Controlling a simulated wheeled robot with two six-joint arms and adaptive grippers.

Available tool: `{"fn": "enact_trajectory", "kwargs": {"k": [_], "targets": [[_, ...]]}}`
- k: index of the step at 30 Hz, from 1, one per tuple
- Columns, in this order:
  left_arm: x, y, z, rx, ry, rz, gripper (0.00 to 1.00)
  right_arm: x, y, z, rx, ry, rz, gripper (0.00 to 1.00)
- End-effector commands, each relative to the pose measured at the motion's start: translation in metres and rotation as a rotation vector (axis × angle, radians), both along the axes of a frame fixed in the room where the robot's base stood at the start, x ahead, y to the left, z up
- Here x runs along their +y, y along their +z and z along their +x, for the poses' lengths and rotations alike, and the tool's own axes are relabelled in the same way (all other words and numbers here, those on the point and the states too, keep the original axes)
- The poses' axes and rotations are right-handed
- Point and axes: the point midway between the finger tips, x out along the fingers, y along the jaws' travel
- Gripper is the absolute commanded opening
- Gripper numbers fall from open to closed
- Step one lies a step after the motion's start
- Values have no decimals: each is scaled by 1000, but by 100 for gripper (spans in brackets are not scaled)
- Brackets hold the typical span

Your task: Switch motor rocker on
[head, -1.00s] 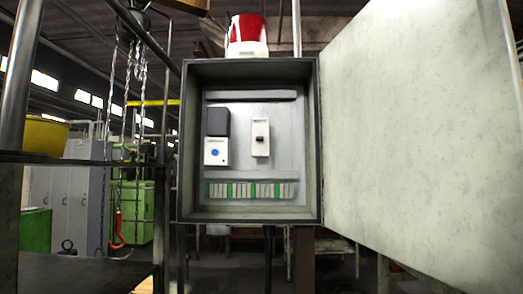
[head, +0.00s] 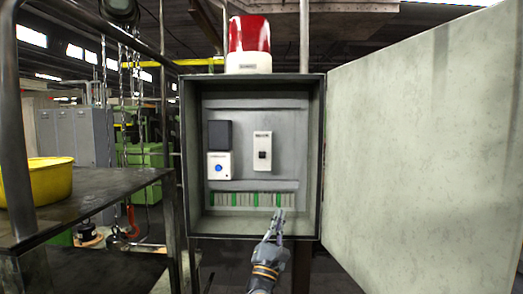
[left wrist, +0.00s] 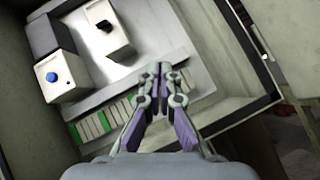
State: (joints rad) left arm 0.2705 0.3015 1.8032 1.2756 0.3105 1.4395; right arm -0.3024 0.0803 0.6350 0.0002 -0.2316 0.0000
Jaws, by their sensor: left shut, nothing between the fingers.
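The electrical cabinet (head: 187,150) stands open in the head view. Inside, right of centre, is a white switch block (head: 262,138) with a small black rocker (head: 262,154) on its face. In the left wrist view the same white block (left wrist: 112,42) is at the upper left with its black rocker (left wrist: 105,26). My left gripper (head: 280,214) is shut and empty at the cabinet's lower front edge, below and slightly right of the switch. In the left wrist view the gripper (left wrist: 160,68) points into the cabinet, apart from the rocker. My right gripper is out of view.
A white box with a blue button (head: 219,167) is left of the switch, under a dark box (head: 220,135). A terminal strip (head: 252,199) runs below. The open door (head: 420,150) fills the right side. A table (head: 90,195) with a yellow bowl (head: 50,180) stands left.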

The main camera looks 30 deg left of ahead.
Motion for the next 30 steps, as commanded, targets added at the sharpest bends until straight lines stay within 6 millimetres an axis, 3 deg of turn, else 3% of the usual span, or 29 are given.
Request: {"fn": "enact_trajectory", "kwargs": {"k": [1,5,18,30], "targets": [[16,30,-4,-80,-17,-119,0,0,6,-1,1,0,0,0],[45,63,-15,-215,-59,-333,0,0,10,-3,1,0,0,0],[53,71,-15,-248,-70,-384,0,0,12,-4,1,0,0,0],[79,120,29,-245,-68,-381,0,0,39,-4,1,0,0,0]]}}
